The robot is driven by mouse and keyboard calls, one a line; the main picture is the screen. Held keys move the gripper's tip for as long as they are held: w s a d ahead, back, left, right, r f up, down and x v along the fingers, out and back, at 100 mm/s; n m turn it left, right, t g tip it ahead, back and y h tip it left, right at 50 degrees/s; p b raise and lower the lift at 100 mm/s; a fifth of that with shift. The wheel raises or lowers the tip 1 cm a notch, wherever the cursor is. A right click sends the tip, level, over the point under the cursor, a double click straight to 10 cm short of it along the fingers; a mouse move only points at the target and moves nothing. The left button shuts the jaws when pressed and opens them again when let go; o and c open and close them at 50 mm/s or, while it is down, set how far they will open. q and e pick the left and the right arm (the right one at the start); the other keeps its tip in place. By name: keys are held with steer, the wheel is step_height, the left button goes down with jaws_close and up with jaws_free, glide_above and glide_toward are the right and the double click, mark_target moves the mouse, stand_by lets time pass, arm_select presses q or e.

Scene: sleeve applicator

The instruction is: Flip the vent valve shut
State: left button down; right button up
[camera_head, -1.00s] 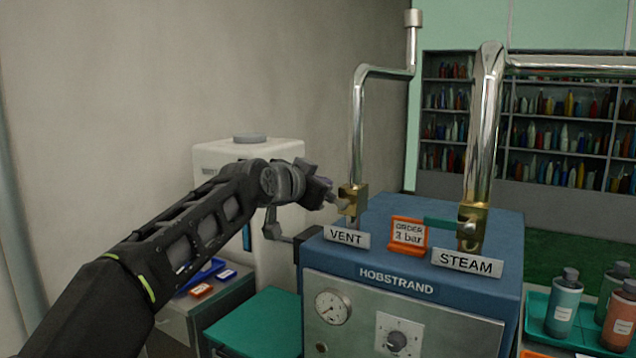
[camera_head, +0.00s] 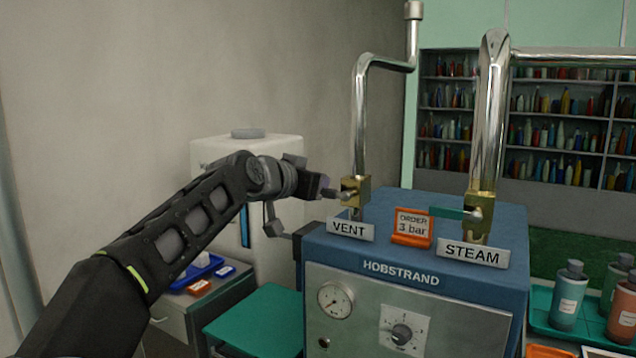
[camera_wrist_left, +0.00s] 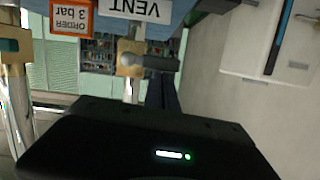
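The vent valve (camera_head: 362,191) is a brass body at the foot of the thinner chrome pipe, behind the VENT label (camera_head: 350,230). Contact and the finger gap cannot be made out. No coloured vent lever shows clearly. My right gripper is out of view.
The steam valve (camera_head: 480,204) with its teal lever (camera_head: 450,212) stands to the right on the blue machine (camera_head: 440,265). An orange order sign (camera_head: 412,227) reading 3 bar stands between the valves. A white container (camera_head: 210,150) is behind my left arm.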

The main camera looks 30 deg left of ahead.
arm_select(q)
steer(key=shift+f, duration=0.1)
step_height(320, 180, up, 5)
steer(key=p, duration=0.4)
steer(key=b+v, duration=0.2)
steer(key=v, duration=0.7)
steer(key=shift+s+f, duration=0.3)
steer(key=shift+s, duration=0.2)
